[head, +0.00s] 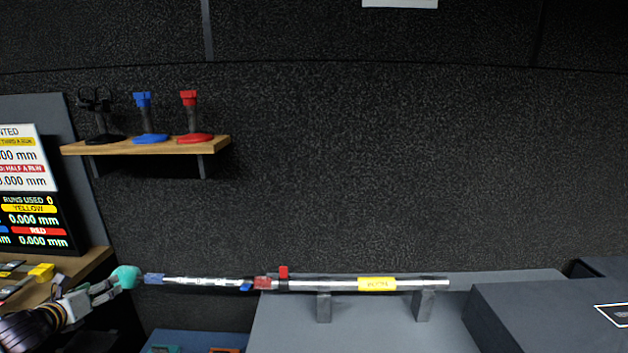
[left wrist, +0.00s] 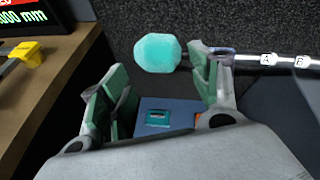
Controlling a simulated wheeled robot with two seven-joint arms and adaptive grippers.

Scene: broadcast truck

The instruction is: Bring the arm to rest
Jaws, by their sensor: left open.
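My left gripper (head: 110,290) comes in at the lower left of the head view, with its fingertips close by a teal knob (head: 126,276). In the left wrist view the gripper (left wrist: 158,78) is open, its green-padded fingers wide apart. The teal knob (left wrist: 157,53) shows beyond the fingers, with nothing clamped between them. The knob is at the left end of a long silver rod (head: 200,281) carrying blue, red and yellow markings. Whether a finger touches the knob or rod is unclear. My right gripper is not in view.
The rod's right part lies along two grey supports (head: 424,304) on a grey bench (head: 380,335). A wooden shelf (head: 120,147) holds black, blue and red stands. A screen (head: 30,220) and wooden desk (head: 95,262) are at left. A dark box (head: 540,315) stands at right.

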